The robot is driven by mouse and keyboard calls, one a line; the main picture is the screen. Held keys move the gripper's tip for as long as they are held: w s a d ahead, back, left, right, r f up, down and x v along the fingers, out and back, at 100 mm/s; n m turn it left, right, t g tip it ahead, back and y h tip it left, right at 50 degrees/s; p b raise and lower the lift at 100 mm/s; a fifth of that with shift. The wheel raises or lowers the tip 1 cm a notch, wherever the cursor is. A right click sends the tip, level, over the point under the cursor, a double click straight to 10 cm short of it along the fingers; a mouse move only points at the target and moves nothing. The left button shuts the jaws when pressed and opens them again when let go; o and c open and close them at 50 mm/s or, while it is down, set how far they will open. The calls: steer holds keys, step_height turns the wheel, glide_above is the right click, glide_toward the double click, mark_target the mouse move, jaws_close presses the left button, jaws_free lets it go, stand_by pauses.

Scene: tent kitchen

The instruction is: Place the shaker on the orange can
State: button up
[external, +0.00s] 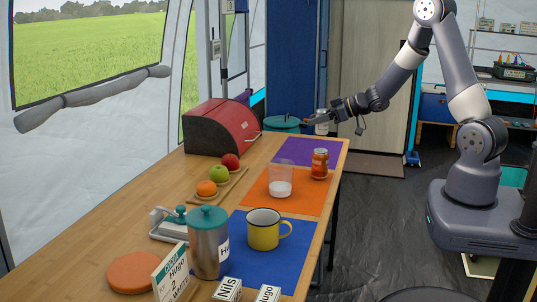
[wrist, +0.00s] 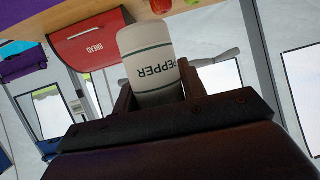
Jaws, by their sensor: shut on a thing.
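The shaker (wrist: 148,58) is a pale cylinder marked PEPPER; it shows upside down in the wrist view, between the fingers of my gripper (wrist: 157,95). In the external view my gripper (external: 316,121) is shut on the shaker (external: 321,127) and holds it above the far right end of the table. The small orange-red can (external: 320,164) with a dark top stands upright at the far right of the orange mat (external: 305,202). It is below the shaker and apart from it. My fingers hide part of the shaker.
A clear cup (external: 280,181) with white contents stands left of the can. A purple mat (external: 300,151) lies behind it. A red bread box (external: 219,128) and teal-lidded pot (external: 281,123) stand farther back. A yellow mug (external: 263,231) and large canister (external: 209,250) stand nearer.

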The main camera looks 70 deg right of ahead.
steer(key=shift+f+b, duration=0.3)
steer(key=shift+f, duration=2.65)
steer(key=shift+f, duration=0.15)
steer(key=o, duration=1)
steer(key=shift+r, duration=0.3)
steer(key=v, duration=1.1)
steer(key=shift+s, duration=0.45)
steer(key=shift+o, duration=0.7)
